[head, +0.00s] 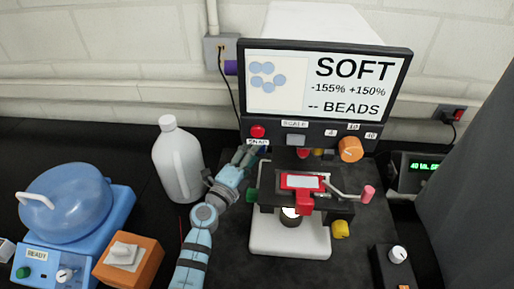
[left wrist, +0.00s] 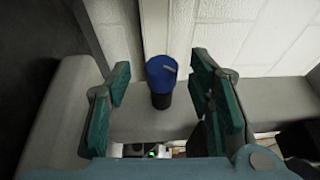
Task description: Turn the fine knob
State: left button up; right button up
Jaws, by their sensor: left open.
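My left gripper (head: 246,154) is at the left side of the machine, below its red button. In the left wrist view its two green-padded fingers (left wrist: 165,90) are open, one on each side of a blue knob (left wrist: 160,70) with a black base. The knob sits in the gap, apart from both fingers, and the jaws are empty. In the head view I cannot make this knob out clearly behind the gripper. No label naming a fine knob is readable. The screen (head: 328,82) reads SOFT, -155% +150%, -- BEADS. My right gripper is not in view.
The machine also has an orange knob (head: 350,149), a yellow knob (head: 340,229) and a red-clamped stage (head: 302,183). A white bottle (head: 180,165) stands close left of my left arm.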

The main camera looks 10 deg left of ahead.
pick_arm(q)
jog(key=x, duration=0.2)
jog(key=shift+w, duration=0.3)
jog(key=shift+w+d, duration=0.1)
jog(key=shift+d, duration=0.1)
jog(key=shift+r, duration=0.15)
grip_shut()
jog(key=f+b, duration=0.1)
jog(key=b, duration=0.3)
jog(key=shift+m+t+h+b, duration=0.3)
jog(key=shift+t+b, duration=0.05)
jog(key=shift+t, duration=0.05)
jog(key=shift+r, duration=0.3)
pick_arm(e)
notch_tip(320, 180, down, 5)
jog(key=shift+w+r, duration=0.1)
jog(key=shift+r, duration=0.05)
pick_arm(q)
grip_release()
jog(key=shift+r, duration=0.1)
